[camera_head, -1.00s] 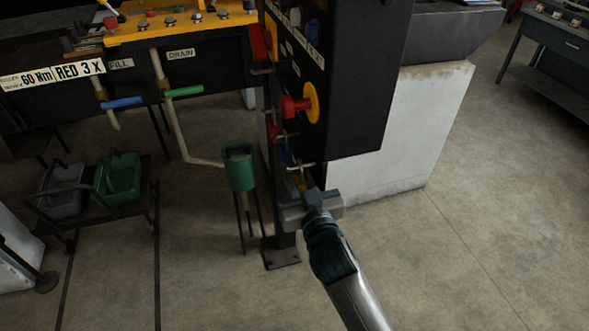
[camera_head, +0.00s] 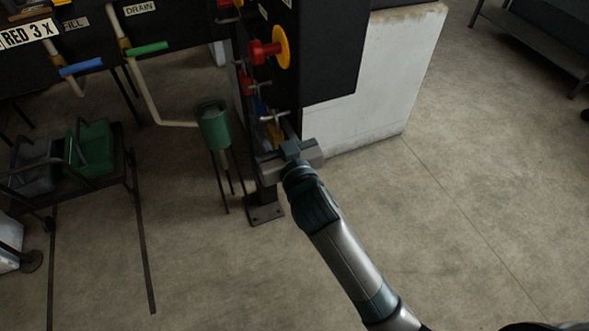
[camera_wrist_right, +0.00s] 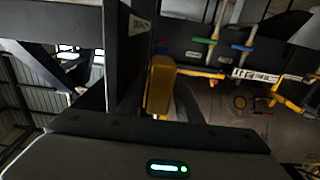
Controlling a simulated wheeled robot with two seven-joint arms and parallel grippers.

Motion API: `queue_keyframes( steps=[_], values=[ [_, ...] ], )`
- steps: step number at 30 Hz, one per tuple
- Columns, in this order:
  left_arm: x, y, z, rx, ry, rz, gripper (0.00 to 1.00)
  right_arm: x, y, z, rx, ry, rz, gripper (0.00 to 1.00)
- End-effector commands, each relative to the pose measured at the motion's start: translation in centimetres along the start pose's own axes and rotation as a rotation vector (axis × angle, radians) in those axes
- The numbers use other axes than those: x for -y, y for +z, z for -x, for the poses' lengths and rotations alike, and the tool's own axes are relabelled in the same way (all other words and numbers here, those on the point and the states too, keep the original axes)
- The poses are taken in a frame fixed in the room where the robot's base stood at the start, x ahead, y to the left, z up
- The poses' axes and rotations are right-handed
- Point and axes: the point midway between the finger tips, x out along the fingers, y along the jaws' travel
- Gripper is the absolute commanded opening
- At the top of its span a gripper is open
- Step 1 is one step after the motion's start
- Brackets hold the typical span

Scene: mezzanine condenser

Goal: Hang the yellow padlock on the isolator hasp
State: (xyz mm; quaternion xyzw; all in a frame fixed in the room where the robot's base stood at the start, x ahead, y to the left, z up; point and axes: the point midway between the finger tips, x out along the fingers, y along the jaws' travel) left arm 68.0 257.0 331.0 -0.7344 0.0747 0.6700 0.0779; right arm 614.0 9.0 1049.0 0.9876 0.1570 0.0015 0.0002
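The yellow padlock (camera_head: 274,132) is low on the side of the dark panel post, below a blue one (camera_head: 258,106). Only part of it shows past my right gripper (camera_head: 290,148), which is right at it. In the right wrist view the yellow padlock (camera_wrist_right: 160,85) stands directly in front of the palm, its lower end near the dark gripper bar. The isolator's red handle on a yellow disc (camera_head: 283,47) is higher on the panel. I cannot make out the hasp. My left gripper is out of view.
A pale T-shaped bar (camera_head: 273,117) sticks out just above the yellow padlock. A green cup on legs (camera_head: 213,127) stands left of the post. A trolley with a green bin (camera_head: 92,148) is farther left.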

Motion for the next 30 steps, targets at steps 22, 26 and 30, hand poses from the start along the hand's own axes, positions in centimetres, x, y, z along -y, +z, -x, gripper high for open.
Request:
queue_keyframes(
  steps=[22,26,30],
  values=[
    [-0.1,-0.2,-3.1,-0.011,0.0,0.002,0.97,-0.1,0.2,14.3,0.007,0.003,0.001,0.39],
    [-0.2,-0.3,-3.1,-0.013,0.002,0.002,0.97,-0.1,0.2,15.5,0.007,0.002,0.001,0.39],
    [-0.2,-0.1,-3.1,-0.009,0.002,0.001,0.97,-0.1,0.1,16.2,0.005,0.002,0.001,0.39]
  ],
)
